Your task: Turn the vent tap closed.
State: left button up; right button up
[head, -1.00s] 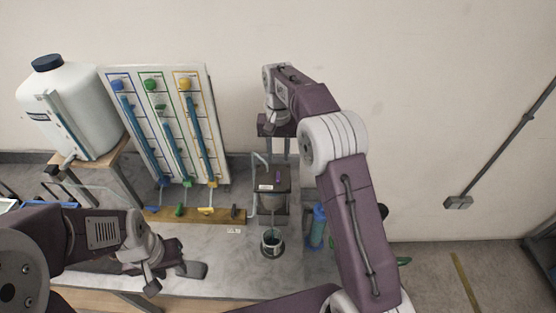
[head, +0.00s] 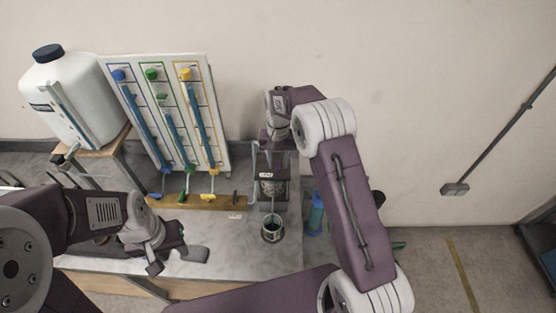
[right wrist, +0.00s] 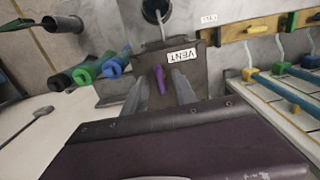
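The vent tap (right wrist: 160,79) is a small purple lever on a dark block (right wrist: 212,80) with a white VENT label (right wrist: 181,55). In the right wrist view the lever points roughly along the fingers. My right gripper (right wrist: 160,88) is open, with one grey finger on each side of the lever and a gap to each; I cannot tell if they touch it. In the head view my right gripper (head: 272,158) is over the block, and the lever is hidden there. My left gripper (head: 185,250) is low over the bench at the left; its finger opening is unclear.
A metal cup (head: 272,229) stands in front of the block. A wooden rail (head: 205,201) with blue, green and yellow taps runs left of it, below a tube panel (head: 212,120). A white tank (head: 75,95) stands at far left.

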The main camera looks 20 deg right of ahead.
grip_shut()
jog(key=shift+m, duration=0.3)
jog(key=m, duration=0.3)
jog(key=shift+w+m+p, duration=0.1)
jog(key=shift+m+p, duration=0.2)
jog(key=shift+m, duration=0.1)
jog(key=m, duration=0.4)
jog(key=shift+m, duration=0.3)
jog(key=m, duration=0.4)
jog(key=shift+m+p, duration=0.35)
jog(key=shift+m, duration=2.05)
